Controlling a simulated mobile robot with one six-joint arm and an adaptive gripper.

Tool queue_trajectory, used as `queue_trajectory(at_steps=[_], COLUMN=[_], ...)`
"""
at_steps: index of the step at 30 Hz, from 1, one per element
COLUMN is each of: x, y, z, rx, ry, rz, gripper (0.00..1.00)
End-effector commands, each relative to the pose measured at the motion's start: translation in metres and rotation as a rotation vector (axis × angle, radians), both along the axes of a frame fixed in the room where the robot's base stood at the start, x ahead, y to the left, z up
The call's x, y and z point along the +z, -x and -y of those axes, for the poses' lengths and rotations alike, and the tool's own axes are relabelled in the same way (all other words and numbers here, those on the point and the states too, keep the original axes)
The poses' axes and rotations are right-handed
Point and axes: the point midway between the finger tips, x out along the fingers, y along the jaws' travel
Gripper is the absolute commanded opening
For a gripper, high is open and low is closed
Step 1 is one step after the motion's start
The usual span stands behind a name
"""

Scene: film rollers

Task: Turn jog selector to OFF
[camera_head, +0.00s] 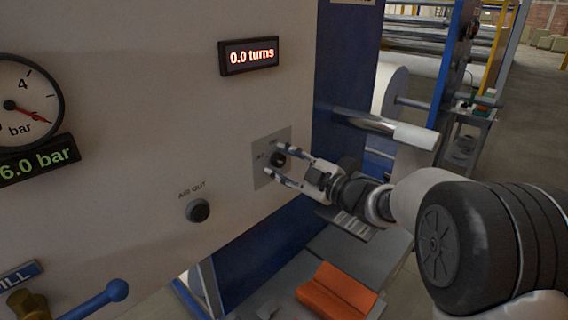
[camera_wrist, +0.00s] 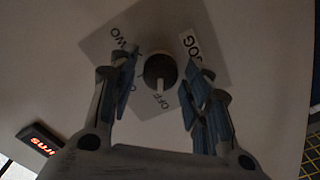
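The jog selector is a dark round knob (camera_head: 278,160) on a square grey plate (camera_head: 284,138) on the pale machine panel. In the wrist view the knob (camera_wrist: 160,70) carries a white pointer mark, which points down in the picture toward the OFF lettering. A JOG label sits up and right of the knob, and other lettering sits up and left. My gripper (camera_head: 287,161) is in front of the plate with one finger on each side of the knob. In the wrist view my gripper (camera_wrist: 160,62) is open, with a visible gap between each finger and the knob.
An AIR OUT knob (camera_head: 198,210) is lower left on the panel. A display (camera_head: 249,56) above reads 0.0 turns. A pressure gauge (camera_head: 22,100) and a 6.0 bar readout (camera_head: 36,160) are at left. A blue-handled lever (camera_head: 100,300) projects at bottom left. A roller (camera_head: 385,128) projects at right.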

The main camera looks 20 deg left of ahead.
Motion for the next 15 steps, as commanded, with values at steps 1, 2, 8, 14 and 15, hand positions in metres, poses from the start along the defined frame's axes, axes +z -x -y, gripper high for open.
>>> queue_trajectory(at_steps=[1,2,8,14,15], x=[0.0,0.0,0.0,0.001,0.0], y=[0.0,0.0,0.0,0.002,0.005], z=[0.0,0.0,0.0,0.009,0.015], rx=[0.0,0.0,0.0,-0.003,-0.004], ry=[0.0,0.0,0.0,-0.001,0.0], rz=[0.0,0.0,-0.001,-0.001,-0.001], gripper=[0.51,0.51,0.51,0.51,0.51])
